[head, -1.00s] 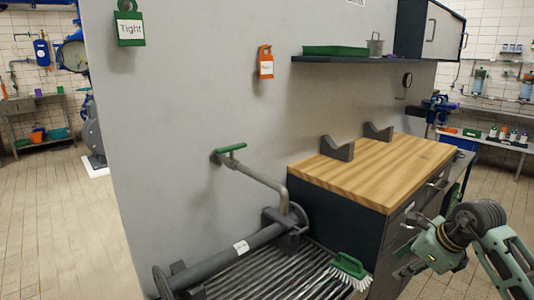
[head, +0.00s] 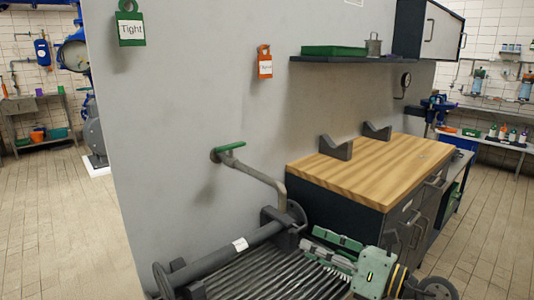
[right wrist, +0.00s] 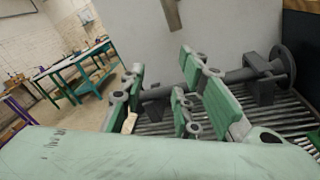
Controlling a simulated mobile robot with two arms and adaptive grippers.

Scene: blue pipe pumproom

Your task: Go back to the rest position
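My right gripper (head: 312,240) is at the lower middle right of the head view, just above the slatted rack, with its green fingers pointing left. In the right wrist view its green fingers (right wrist: 160,78) stand apart with a gap between them, and I see nothing held. My left gripper is not in view.
A grey flanged pipe (head: 225,257) lies on the rack (head: 262,280). A bent pipe with a green-handled valve (head: 230,147) comes from the wall above. A wood-topped cabinet (head: 385,165) with two grey cradles stands to the right. The floor at left is clear.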

